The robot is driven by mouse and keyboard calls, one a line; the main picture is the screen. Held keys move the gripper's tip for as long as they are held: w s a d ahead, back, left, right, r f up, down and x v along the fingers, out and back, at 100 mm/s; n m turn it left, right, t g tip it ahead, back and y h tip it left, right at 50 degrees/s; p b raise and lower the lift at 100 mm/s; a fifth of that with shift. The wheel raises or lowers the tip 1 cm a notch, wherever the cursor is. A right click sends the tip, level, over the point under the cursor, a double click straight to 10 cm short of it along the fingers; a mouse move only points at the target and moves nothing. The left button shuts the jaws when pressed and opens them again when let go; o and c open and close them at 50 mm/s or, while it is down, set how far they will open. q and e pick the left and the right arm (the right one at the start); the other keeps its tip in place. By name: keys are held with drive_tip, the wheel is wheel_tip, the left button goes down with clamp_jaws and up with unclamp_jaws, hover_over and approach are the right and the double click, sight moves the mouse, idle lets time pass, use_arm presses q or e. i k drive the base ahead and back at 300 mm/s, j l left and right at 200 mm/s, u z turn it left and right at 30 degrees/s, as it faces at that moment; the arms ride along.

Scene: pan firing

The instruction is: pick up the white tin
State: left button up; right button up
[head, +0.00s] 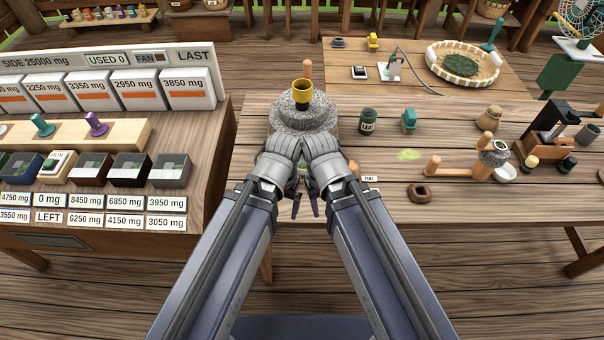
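I cannot make out a white tin in the head view. A small white label (370,178), perhaps reading TINS, lies on the table just right of my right gripper, and my arms cover the table beside it. My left gripper (281,160) and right gripper (322,160) are close together at the table's near edge, in front of the grey stone mill. Dark prongs show below and between them. Their fingertips are not clear, so I cannot tell whether they are open or hold anything.
A yellow cup (302,94) sits on the stone mill (318,117). A dark green jar (368,121), a brown ring (419,193), a wooden-handled tool (455,170) and a small white bowl (505,174) stand to the right. A stepped shelf with boxes (187,90) is left.

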sight(301, 164)
drive_tip(key=k+l+u, duration=0.55)
drive_tip(key=k+l, duration=0.25)
